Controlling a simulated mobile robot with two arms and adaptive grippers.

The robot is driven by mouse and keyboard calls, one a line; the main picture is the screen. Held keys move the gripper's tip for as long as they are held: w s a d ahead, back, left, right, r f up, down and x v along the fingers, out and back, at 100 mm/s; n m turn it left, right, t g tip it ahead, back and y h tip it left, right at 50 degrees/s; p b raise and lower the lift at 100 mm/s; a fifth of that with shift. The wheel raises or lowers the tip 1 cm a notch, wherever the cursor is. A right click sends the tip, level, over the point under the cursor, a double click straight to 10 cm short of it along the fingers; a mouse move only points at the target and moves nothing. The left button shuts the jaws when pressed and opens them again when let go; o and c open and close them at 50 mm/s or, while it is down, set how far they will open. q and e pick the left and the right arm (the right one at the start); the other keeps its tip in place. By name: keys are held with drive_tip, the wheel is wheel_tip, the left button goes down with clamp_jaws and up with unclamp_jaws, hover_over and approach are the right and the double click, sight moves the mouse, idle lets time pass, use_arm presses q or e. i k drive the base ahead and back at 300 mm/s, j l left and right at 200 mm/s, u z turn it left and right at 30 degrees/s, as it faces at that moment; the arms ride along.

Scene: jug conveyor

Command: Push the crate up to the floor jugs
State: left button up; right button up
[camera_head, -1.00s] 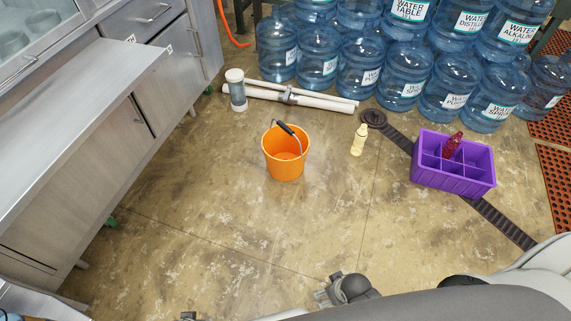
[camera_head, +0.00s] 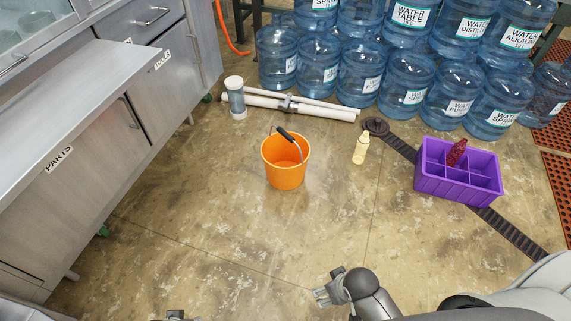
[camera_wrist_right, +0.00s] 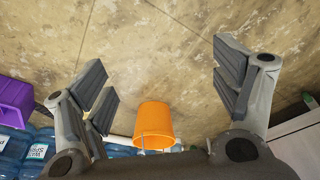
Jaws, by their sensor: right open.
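The purple crate (camera_head: 440,189), open and divided into compartments, stands on the floor at the right of the head view. A dark red bottle (camera_head: 457,152) stands in one rear compartment. The blue floor jugs (camera_head: 408,84) stand in rows behind it; the crate hides part of the floor between, so I cannot tell the exact gap. The crate also shows at the left edge of the right wrist view (camera_wrist_right: 14,100). My right gripper (camera_head: 322,296) is open and empty, in front and left of the crate, well apart from it. My left gripper (camera_head: 176,316) barely shows at the bottom edge.
An orange bucket (camera_head: 284,172) stands mid-floor, left of the crate. A pale yellow bottle (camera_head: 361,148) stands between them. White pipes (camera_head: 300,106) lie behind the bucket. A dark drain strip (camera_head: 510,232) runs under the crate. Steel cabinets (camera_head: 90,150) line the left; the front floor is clear.

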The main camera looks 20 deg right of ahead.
sight(475, 180)
drive_tip(key=z, duration=1.95)
